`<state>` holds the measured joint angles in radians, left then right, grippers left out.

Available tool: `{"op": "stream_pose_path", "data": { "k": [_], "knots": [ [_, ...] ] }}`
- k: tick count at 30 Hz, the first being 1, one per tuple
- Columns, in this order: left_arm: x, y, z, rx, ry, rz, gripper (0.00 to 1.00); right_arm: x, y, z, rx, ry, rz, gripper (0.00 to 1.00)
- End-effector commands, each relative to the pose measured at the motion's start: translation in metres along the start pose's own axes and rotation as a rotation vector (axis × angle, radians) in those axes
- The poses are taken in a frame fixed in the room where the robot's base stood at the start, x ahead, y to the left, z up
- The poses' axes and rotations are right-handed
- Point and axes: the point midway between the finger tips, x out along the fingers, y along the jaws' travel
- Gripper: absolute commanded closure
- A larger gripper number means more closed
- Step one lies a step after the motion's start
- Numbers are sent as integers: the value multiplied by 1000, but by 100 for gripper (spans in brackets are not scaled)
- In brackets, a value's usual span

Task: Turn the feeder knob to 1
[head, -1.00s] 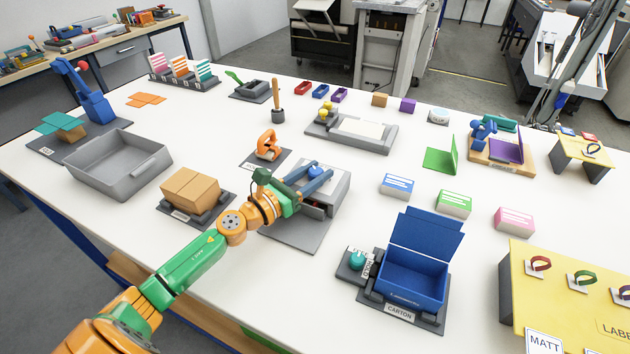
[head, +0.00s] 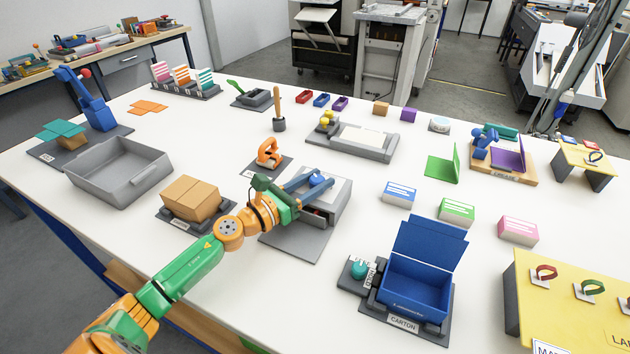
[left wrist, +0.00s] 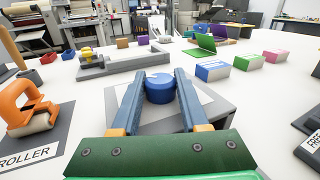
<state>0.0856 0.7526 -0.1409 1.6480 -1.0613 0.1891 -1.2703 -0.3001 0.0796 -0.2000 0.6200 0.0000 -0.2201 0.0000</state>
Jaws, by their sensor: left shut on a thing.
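The feeder is a grey box (head: 341,205) with a pale top, near the middle of the table. Its round blue knob stands on top and shows clearly in the left wrist view (left wrist: 159,88). My left gripper (head: 314,184) reaches over the box from the left, and its two blue fingers (left wrist: 160,92) are shut on the knob, one on each side. In the head view the fingers partly hide the knob. I cannot read any dial marks or number at the knob. My right gripper is not in view.
An orange tape roller (head: 270,152) stands behind my left gripper, and a cardboard box (head: 190,198) sits left of it. An open blue carton (head: 416,290) stands at the front right. Coloured card stacks (head: 457,209) lie to the right. White table is clear between them.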

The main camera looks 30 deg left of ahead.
Motion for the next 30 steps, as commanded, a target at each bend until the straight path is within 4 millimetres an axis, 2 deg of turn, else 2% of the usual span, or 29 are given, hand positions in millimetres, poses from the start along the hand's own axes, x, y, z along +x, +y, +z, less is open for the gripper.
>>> {"op": "stream_pose_path", "data": {
  "k": [16, 17, 20, 30],
  "knots": [
    [1, 1, 4, 1, -9, 3, 100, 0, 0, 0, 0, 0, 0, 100],
    [1, 1, 4, 1, -9, 3, 53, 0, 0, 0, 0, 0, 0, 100],
    [0, 1, 4, 1, -8, 2, 26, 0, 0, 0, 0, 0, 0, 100],
    [-2, 1, 1, 0, -3, 2, 26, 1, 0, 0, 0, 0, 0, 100]
  ]
}}
